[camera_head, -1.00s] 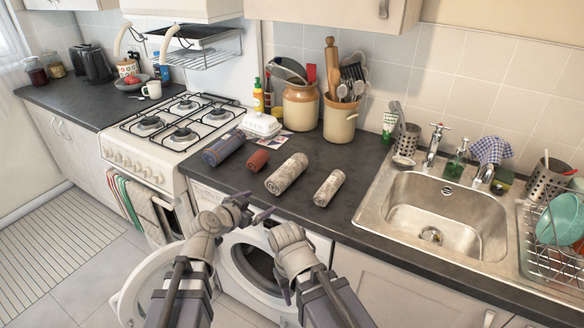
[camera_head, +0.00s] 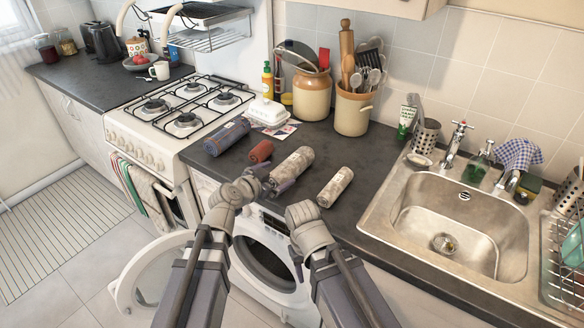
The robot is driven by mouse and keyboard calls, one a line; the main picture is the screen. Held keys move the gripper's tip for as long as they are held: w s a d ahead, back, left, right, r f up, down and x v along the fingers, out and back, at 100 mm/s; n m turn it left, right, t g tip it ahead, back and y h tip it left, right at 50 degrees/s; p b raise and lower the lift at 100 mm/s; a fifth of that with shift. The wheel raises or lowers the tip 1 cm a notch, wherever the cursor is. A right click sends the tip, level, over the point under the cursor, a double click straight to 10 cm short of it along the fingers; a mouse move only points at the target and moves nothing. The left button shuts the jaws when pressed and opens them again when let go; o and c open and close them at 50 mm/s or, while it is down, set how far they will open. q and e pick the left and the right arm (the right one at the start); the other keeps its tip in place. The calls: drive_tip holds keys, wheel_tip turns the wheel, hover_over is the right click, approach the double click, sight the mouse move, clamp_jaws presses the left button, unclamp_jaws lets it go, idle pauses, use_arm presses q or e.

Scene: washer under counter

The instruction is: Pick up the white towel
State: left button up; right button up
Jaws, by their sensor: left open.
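Two pale, patterned rolled towels lie on the dark counter: a larger one (camera_head: 293,163) and a smaller one (camera_head: 335,186) to its right. I cannot tell for sure which is the white towel. My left gripper (camera_head: 270,181) is open at the near left end of the larger pale roll, with its fingers beside that end. I cannot tell whether they touch it. My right gripper (camera_head: 299,262) hangs low in front of the counter, pointing down by the washer. Its fingers are mostly hidden.
A blue roll (camera_head: 227,137) and a smaller red-brown roll (camera_head: 261,152) lie left of the pale rolls. A white butter dish (camera_head: 267,112) and utensil pots (camera_head: 353,112) stand behind. The sink (camera_head: 455,225) is right. The washer door (camera_head: 150,275) is open below.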

sight(289, 168)
use_arm(q)
drive_tip(key=shift+b+x, duration=1)
drive_tip(key=shift+x, duration=2.55)
drive_tip(key=shift+s+d+r, duration=0.1)
drive_tip(key=shift+d+r, duration=0.05)
drive_tip(key=shift+r, duration=0.1)
drive_tip(key=shift+c, duration=0.6)
drive_tip(key=c, duration=1.2)
drive_tip(key=shift+c, duration=0.2)
wheel_tip(289, 168, up, 10)
drive_tip(key=p, duration=1)
